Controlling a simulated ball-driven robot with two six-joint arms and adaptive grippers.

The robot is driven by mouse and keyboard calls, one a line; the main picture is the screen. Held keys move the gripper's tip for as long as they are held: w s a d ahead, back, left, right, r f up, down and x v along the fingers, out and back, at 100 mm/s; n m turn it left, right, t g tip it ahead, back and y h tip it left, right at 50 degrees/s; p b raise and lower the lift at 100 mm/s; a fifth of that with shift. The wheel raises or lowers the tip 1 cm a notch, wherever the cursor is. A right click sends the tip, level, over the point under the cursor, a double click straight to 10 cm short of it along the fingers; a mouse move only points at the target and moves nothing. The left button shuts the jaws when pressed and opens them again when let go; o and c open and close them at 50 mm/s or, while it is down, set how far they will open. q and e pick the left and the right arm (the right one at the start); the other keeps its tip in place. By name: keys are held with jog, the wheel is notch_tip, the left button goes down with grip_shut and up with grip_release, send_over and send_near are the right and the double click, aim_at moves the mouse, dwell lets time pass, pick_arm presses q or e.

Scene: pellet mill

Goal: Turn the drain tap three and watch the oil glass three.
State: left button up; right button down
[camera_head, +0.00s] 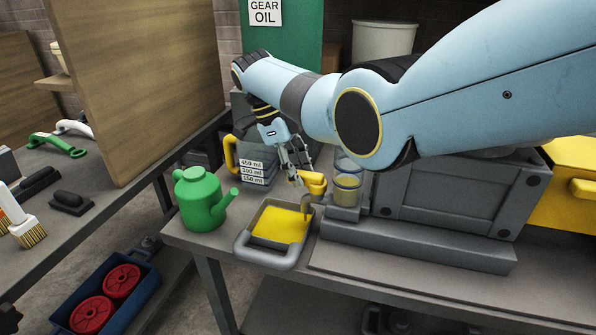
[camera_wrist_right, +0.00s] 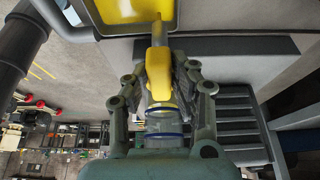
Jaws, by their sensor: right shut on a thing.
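The drain tap has a yellow handle (camera_head: 314,183) and a downward spout above a grey drain pan (camera_head: 243,246) with yellow oil in it. My right gripper (camera_head: 294,168) is shut on the yellow handle, which also shows between the fingers in the right wrist view (camera_wrist_right: 183,80). The oil glass (camera_head: 347,188) stands just right of the tap. Yellow oil fills its lower part, and the upper part looks clear with a bluish ring. I cannot read a number on tap or glass. My left gripper is not in view.
A green oil can (camera_head: 200,200) stands left of the pan. A grey measuring jug (camera_head: 252,160) with a yellow handle and volume labels stands behind it. The grey mill housing (camera_head: 440,200) fills the bench to the right. A wooden panel (camera_head: 135,85) rises at the left.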

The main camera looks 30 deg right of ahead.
jog(key=c, duration=1.1)
grip_release()
jog(key=v, duration=1.2)
jog(key=shift+w, duration=0.1)
jog(key=shift+f, duration=0.1)
